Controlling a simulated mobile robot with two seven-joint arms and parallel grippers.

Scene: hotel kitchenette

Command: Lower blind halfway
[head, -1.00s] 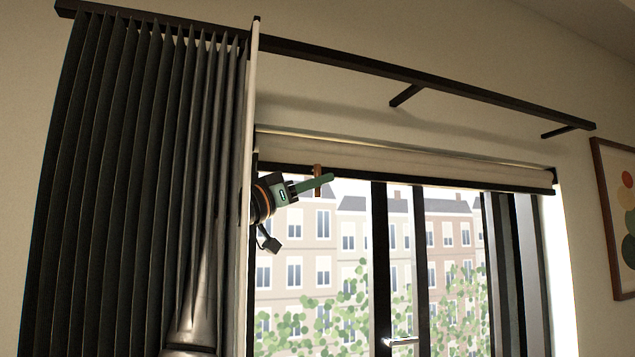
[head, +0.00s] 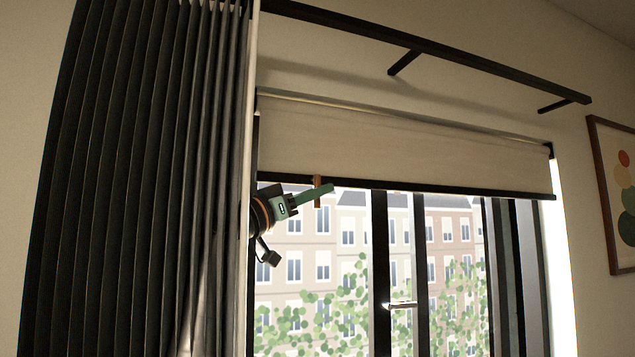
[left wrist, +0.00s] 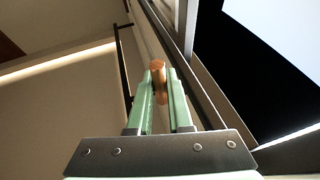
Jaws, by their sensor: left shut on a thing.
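The cream roller blind (head: 400,148) covers the top strip of the window in the head view, with a dark bottom bar (head: 440,189) along its lower edge. A small brown pull tab (head: 318,190) hangs at the left part of that bar. My left gripper (head: 325,193) is shut on the tab, with its green fingers over it. In the left wrist view the brown end of the tab (left wrist: 158,67) shows between the green fingers (left wrist: 160,98). My right gripper is not in view.
A dark pleated curtain (head: 130,190) hangs at the left and hides most of my left arm. A dark curtain rail (head: 430,63) runs above the window. The window handle (head: 400,305) is lower down. A framed picture (head: 613,200) hangs on the right wall.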

